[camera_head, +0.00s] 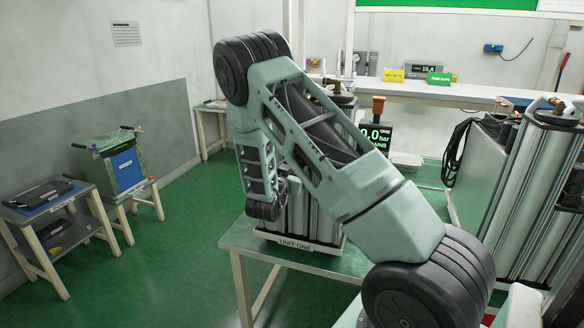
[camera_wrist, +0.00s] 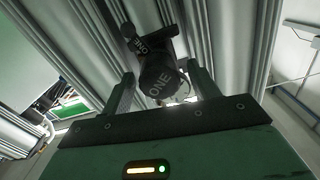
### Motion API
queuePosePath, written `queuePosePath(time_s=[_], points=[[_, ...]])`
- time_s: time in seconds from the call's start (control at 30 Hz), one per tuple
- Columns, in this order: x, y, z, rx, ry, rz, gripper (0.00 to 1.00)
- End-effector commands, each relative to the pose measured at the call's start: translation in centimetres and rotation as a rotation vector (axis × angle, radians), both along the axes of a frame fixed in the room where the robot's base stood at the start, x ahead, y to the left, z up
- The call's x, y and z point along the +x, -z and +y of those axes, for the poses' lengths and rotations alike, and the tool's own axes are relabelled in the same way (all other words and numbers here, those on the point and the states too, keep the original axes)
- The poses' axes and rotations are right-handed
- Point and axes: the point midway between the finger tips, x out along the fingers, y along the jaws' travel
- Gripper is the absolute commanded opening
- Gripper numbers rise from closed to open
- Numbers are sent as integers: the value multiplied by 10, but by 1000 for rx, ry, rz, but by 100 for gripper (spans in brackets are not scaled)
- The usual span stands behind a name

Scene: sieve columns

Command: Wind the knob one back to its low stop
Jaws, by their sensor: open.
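Knob one, a dark round knob marked ONE (camera_wrist: 160,82), sits on a stem between tall silvery columns in the wrist view. My gripper (camera_wrist: 160,76) is open, with one finger on each side of the knob. Whether either finger touches it, I cannot tell. In the head view the knob is hidden behind my arm. The unit labelled UNIT ONE (camera_head: 296,244) stands on a green-topped table (camera_head: 345,263), largely covered by my arm.
A second column unit (camera_head: 530,200) stands at right with black cables beside it. A back bench (camera_head: 450,96) carries small signs and a display. At left, a low table (camera_head: 50,215) and a stand with a blue-fronted box (camera_head: 125,168) leave green floor between.

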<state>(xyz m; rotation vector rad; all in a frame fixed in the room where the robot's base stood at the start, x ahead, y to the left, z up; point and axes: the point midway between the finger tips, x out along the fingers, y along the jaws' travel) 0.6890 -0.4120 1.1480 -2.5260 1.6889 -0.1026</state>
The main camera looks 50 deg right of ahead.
Motion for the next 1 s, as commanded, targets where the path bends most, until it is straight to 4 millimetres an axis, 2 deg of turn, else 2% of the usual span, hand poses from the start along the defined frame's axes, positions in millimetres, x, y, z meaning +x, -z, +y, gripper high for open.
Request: queuePosePath(time_s=[0.2,0.23,0.3,0.4,0.77,1.0], points=[[0,0,0,0,0,0,60],[0,0,0,0,0,0,58],[0,0,0,0,0,0,38],[0,0,0,0,0,0,16],[0,1,1,-15,-1,39,16],[1,1,1,-71,-2,171,16]])
